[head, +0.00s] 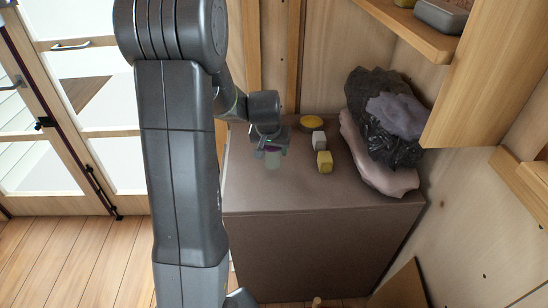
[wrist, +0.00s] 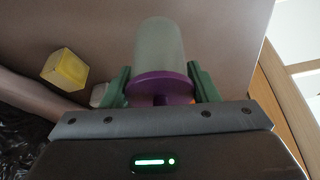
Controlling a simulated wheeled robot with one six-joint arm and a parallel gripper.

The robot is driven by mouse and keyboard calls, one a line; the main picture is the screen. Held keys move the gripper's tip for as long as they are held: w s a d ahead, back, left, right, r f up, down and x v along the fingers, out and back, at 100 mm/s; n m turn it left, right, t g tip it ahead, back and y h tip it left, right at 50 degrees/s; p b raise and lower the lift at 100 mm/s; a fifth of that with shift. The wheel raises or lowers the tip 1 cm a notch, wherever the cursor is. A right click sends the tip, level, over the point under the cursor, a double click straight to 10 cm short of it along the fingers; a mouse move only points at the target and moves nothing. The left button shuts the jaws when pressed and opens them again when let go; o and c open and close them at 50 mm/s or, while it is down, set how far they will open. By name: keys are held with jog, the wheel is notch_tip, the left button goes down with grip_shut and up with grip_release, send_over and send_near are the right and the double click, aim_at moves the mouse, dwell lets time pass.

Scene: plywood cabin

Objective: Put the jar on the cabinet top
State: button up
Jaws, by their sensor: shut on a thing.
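The jar (wrist: 159,47) has a pale translucent body and a purple lid. In the wrist view my gripper (wrist: 160,82) has its green fingers shut on the jar around the lid. In the head view the jar (head: 272,161) hangs below my gripper (head: 270,146), over the left part of the brown cabinet top (head: 285,192). The cabinet top also fills the background of the wrist view (wrist: 225,30). I cannot tell whether the jar's base touches the surface.
On the cabinet top stand a yellow block (head: 324,162), a pale grey block (head: 319,141) and a yellow round thing (head: 311,122). Black and mauve bags (head: 385,120) fill the right side. A wooden shelf (head: 420,32) juts out above. The front of the top is clear.

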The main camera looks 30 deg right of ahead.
aim_at(273, 157)
jog(key=shift+f, duration=1.85)
jog(key=shift+f, duration=0.1)
jog(key=shift+f+b, duration=0.15)
jog(key=shift+b, duration=0.2)
jog(key=o, duration=1)
jog(key=shift+o, duration=0.2)
jog(key=shift+a+r+p, duration=0.1)
jog(key=shift+r+p, duration=0.2)
jog(key=shift+r, duration=0.4)
jog(key=v, duration=1.1)
